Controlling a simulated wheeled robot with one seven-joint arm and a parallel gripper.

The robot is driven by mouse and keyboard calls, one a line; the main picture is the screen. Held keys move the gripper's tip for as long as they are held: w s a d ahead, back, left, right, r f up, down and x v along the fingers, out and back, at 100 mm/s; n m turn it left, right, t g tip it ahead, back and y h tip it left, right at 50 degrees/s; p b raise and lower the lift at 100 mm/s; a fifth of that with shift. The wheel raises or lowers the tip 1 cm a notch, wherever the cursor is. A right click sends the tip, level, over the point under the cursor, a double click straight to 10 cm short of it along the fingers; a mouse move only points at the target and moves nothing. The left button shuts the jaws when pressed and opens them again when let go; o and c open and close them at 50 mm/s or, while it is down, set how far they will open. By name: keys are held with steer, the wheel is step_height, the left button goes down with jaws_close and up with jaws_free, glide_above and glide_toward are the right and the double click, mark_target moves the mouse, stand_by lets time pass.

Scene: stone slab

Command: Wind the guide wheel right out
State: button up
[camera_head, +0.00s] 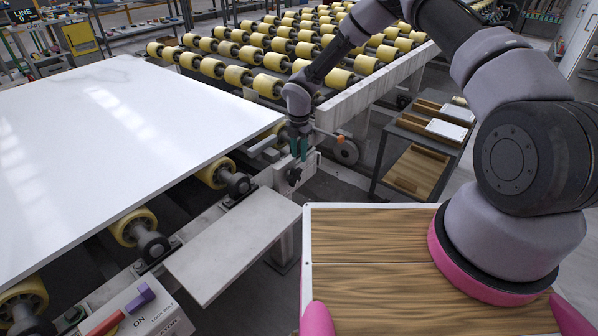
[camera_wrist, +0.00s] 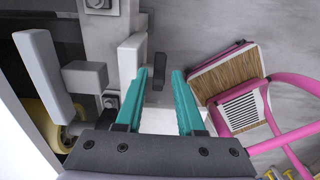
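My gripper (camera_head: 299,150) points down beside the slab's near right corner, over a pale metal bracket (camera_head: 311,166). Its two teal fingers are apart, and I see nothing held between them in the wrist view (camera_wrist: 163,76). A small black handle (camera_wrist: 158,68) shows just past the fingertips; I cannot tell if they touch it. A dark knob (camera_head: 293,176) sits on the bracket below the fingers. A grey disc (camera_head: 346,152) with an orange piece (camera_head: 341,138) stands to the right. I cannot tell for certain which part is the guide wheel.
The white slab (camera_head: 110,120) lies on yellow rollers (camera_head: 140,222) at left. A grey ledge (camera_head: 225,255) and a control box (camera_head: 140,308) are nearer. Grey blocks (camera_wrist: 85,78) stand left of the fingers. A shelved cart (camera_head: 418,172) stands right; floor shows between.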

mark_target(299, 171)
step_height(299, 171, down, 8)
steer(key=shift+f, duration=0.2)
jaws_close()
